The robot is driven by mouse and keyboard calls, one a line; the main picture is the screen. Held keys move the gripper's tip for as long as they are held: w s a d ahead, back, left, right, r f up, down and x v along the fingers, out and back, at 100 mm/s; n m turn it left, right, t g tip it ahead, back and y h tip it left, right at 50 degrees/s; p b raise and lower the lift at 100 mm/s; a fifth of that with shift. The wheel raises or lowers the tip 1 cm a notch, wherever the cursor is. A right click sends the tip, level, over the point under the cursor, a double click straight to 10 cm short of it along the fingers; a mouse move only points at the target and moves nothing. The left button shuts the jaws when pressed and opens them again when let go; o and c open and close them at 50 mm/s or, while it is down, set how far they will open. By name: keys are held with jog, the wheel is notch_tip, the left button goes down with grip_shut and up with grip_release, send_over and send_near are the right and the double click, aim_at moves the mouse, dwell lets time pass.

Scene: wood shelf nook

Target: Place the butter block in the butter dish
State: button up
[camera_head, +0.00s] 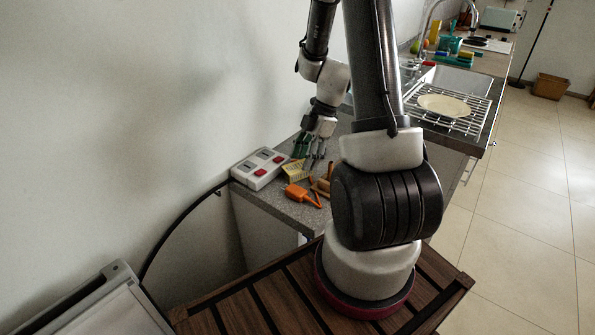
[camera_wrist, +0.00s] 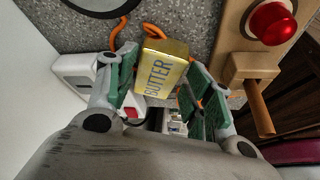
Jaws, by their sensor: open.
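The butter block (camera_wrist: 160,68) is a small gold-yellow block with "BUTTER" printed on it. In the wrist view it lies between the two green-padded fingers of my gripper (camera_wrist: 163,75), with space visible beside it. The fingers are apart; I cannot tell whether either touches it. In the head view the yellow butter block (camera_head: 294,171) is on the grey counter, below and beside my gripper (camera_head: 312,154). I cannot make out a butter dish in either view.
A white box with red buttons (camera_head: 259,168) stands left on the counter (camera_head: 284,207). An orange tool (camera_head: 302,194) lies near the front edge. A wooden piece with a red knob (camera_wrist: 272,22) is at the right. The wall is close on the left; a wire rack (camera_head: 455,121) lies farther back.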

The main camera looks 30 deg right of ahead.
jog(key=shift+a+f, duration=0.25)
jog(key=shift+f, duration=0.45)
jog(key=c, duration=0.9)
